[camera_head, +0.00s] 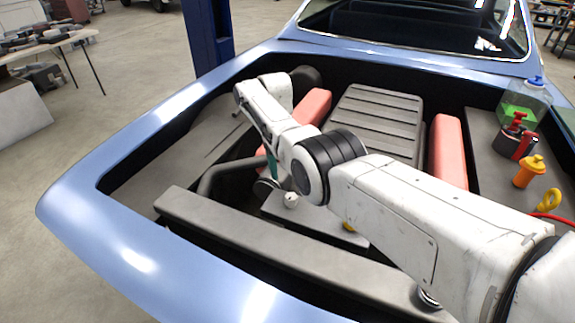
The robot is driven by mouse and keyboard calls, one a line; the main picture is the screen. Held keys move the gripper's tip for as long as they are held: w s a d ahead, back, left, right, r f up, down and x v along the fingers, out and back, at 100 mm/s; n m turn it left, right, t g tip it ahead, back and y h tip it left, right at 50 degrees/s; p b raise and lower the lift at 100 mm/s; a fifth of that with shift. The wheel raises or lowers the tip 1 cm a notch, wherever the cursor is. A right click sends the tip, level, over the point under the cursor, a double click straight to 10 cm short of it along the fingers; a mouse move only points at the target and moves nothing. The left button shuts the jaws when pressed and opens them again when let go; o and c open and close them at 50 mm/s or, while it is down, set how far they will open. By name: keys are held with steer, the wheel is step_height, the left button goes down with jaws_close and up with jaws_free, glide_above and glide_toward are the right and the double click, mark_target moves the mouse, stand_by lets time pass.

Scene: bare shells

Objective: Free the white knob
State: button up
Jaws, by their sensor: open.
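The white knob (291,200) is a small pale round piece. It sits on a grey block (325,225) low in the engine bay, just below the black ribbed joint of my arm. My arm reaches in from the lower right and crosses over the bay, bending at the upper left. My gripper's fingers cannot be made out; the arm's own links seem to hide them. A thin teal piece (272,166) shows just below the arm, left of the knob; what it belongs to is unclear.
The blue car body (90,205) rims the bay. A grey crossbar (250,240) runs in front of the knob, and a dark curved hose (215,175) lies left of it. Red covers (448,150) flank the ribbed grey engine cover (375,115). Bottles (525,105) stand on the right ledge.

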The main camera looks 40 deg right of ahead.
steer(key=p+v, duration=0.1)
steer(key=v, duration=0.1)
steer(key=shift+w+r+p, duration=0.15)
steer(key=shift+r+p, duration=0.1)
steer(key=shift+p, duration=0.05)
stand_by(0.6)
